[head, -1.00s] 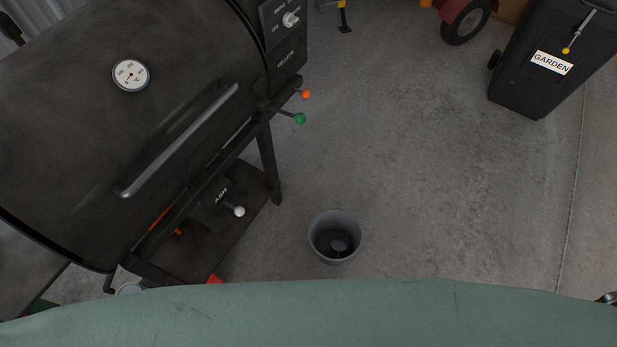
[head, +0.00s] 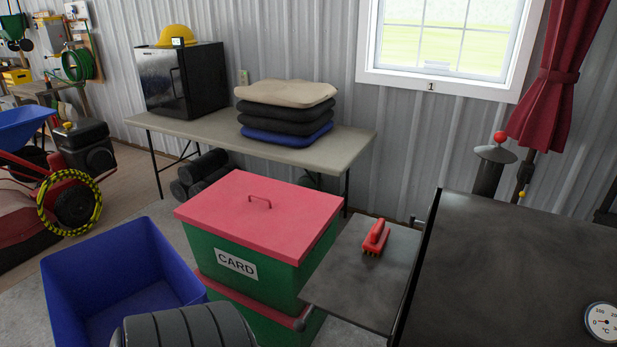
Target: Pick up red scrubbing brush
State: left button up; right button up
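The red scrubbing brush (head: 375,237) lies on the dark side shelf (head: 349,278) of the black smoker grill (head: 520,270), near the shelf's back edge. It looks upright on its bristles, with its handle on top. Neither of my grippers is in the head view, so how they stand to the brush does not show.
A green bin with a red lid (head: 262,213), labelled CARD, stands left of the shelf. An open blue bin (head: 95,285) and a dark ribbed tire-like thing (head: 190,330) are at the front left. A table (head: 170,129) with stacked cushions (head: 287,107) stands along the wall.

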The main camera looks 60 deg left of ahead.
aim_at(375, 242)
jog(key=u, duration=1.45)
jog(key=i+j+z, duration=0.2)
jog(key=z, duration=0.15)
